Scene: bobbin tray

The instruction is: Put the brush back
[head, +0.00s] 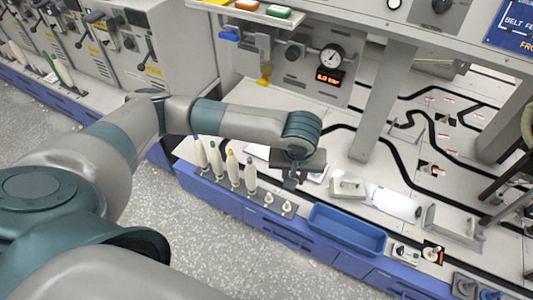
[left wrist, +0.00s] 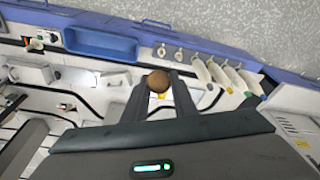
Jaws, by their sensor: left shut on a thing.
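My left gripper (head: 290,182) is over the white worktop, between the row of bobbins and the blue tray. In the left wrist view its two dark fingers (left wrist: 158,88) are shut on a brown, round-ended thing (left wrist: 158,81), seen end-on. I take this to be the brush; its bristles and the rest of its length are hidden. In the head view the gripper and wrist hide it. The blue tray (head: 345,232) lies at the worktop's front edge, right of the gripper, and looks empty. It also shows in the left wrist view (left wrist: 100,43). My right gripper is not in view.
Several white bobbins with coloured tips (head: 233,168) stand along the front edge, left of the gripper. Two short white pegs (head: 268,199) stand between them and the tray. A metal block (head: 347,187) and a white sheet (head: 397,204) lie behind the tray. A grey post (head: 383,100) rises behind.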

